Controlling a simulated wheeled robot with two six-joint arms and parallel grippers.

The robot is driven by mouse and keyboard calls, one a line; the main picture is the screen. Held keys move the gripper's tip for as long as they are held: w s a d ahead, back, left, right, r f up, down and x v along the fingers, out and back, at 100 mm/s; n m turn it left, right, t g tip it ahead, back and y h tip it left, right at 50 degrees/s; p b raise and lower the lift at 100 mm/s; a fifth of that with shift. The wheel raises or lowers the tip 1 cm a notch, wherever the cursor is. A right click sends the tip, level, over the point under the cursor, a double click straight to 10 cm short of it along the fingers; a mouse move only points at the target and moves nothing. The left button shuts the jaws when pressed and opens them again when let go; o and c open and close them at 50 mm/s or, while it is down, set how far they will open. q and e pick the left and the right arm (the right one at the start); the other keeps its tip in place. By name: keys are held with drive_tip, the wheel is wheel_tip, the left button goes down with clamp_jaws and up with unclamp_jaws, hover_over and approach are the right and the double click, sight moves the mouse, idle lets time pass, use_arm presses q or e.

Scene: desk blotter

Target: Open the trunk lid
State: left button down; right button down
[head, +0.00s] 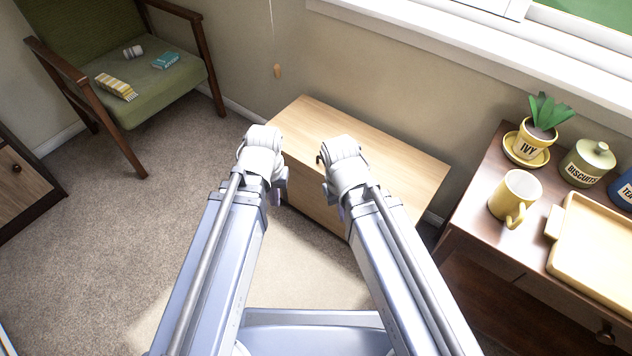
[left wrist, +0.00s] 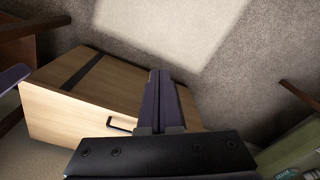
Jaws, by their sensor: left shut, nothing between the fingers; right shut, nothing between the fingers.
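The trunk (head: 375,148) is a light wooden box standing against the wall in the middle of the head view. Its flat lid looks closed. In the left wrist view the trunk (left wrist: 60,112) lies at the left, with a black bar handle (left wrist: 120,124) on one pale face. My left gripper (head: 281,190) is shut and empty at the trunk's left end; its purple fingers also show in the left wrist view (left wrist: 158,88). My right gripper (head: 340,205) is shut and empty over the trunk's front side. My arms hide part of the trunk's front.
A green chair (head: 160,95) with small items stands at the left. A brown cabinet (head: 470,205) at the right bears a yellow mug (head: 508,203), a plant pot, canisters and a tray (head: 600,255). A cord pull (head: 277,71) hangs above the trunk. Carpet (head: 100,230) at the left is clear.

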use_arm(q)
wheel_tip(320, 180, down, 13)
drive_tip(key=w+a+n+t+h+b, duration=0.1)
drive_tip(key=w+n+b, duration=0.25)
drive_tip(key=b, duration=0.75)
drive_tip(key=n+t+h+b, duration=0.6)
drive_tip(key=n+t, duration=0.2)
drive_tip(key=n, duration=1.8)
approach(317, 169)
wheel_tip(317, 169, up, 3)
drive_tip(key=b+x, duration=0.5)
drive_tip(key=x, duration=0.4)
drive_tip(key=shift+s+f, duration=0.15)
drive_tip(key=shift+w+d+f, duration=0.25)
drive_tip(key=shift+w+d, duration=0.15)
